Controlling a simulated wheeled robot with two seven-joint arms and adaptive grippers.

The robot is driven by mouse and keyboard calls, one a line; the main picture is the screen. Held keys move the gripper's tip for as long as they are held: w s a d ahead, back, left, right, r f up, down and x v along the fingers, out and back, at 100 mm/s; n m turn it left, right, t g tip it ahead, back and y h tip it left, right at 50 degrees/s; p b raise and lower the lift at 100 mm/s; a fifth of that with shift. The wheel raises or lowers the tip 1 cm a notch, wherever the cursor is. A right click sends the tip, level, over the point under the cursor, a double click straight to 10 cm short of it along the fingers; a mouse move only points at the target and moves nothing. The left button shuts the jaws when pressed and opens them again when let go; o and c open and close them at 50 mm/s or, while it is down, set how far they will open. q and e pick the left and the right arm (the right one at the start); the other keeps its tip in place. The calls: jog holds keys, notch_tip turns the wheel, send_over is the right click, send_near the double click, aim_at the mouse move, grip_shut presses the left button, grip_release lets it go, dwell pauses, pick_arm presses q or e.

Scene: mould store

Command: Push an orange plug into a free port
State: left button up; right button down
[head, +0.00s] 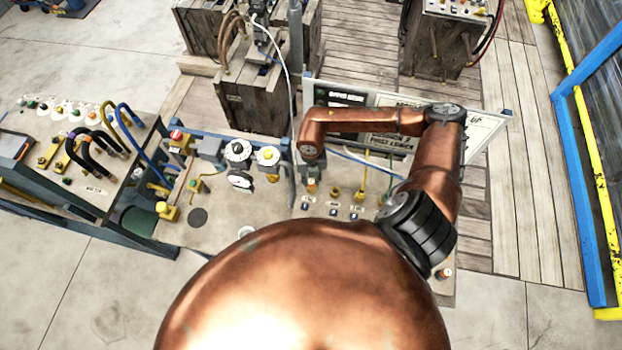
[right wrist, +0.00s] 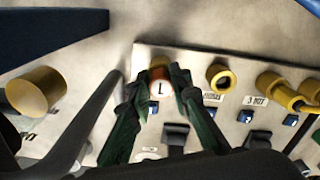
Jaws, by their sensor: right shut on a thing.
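My right gripper (right wrist: 160,73) is shut on an orange plug (right wrist: 159,87), with a dark green finger on each side. The plug's pale end face carries an "L". In the head view the plug (head: 311,186) shows below my copper wrist, over the panel's left part. A yellow ring shows just behind the plug; I cannot tell whether the plug is in a port. To its right, a yellow port (right wrist: 220,76) shows an open dark hole; it also shows in the head view (head: 335,192). My left gripper is out of view.
Farther right, a yellow plug with a cable (right wrist: 302,91) occupies a port. Blue switches (right wrist: 245,116) and labels sit below the ports. A yellow knob (right wrist: 37,91) stands at left. A whiteboard (head: 485,128) stands behind the bench; a cable-filled console (head: 95,192) is at left.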

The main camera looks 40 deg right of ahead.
aim_at(311, 180)
jog(key=shift+f, duration=0.2)
jog(key=c, duration=1.7)
grip_release()
jog(key=o, duration=0.4)
jog(key=shift+o, duration=0.2)
jog(key=shift+r+p, duration=2.1)
jog(key=shift+r, duration=1.7)
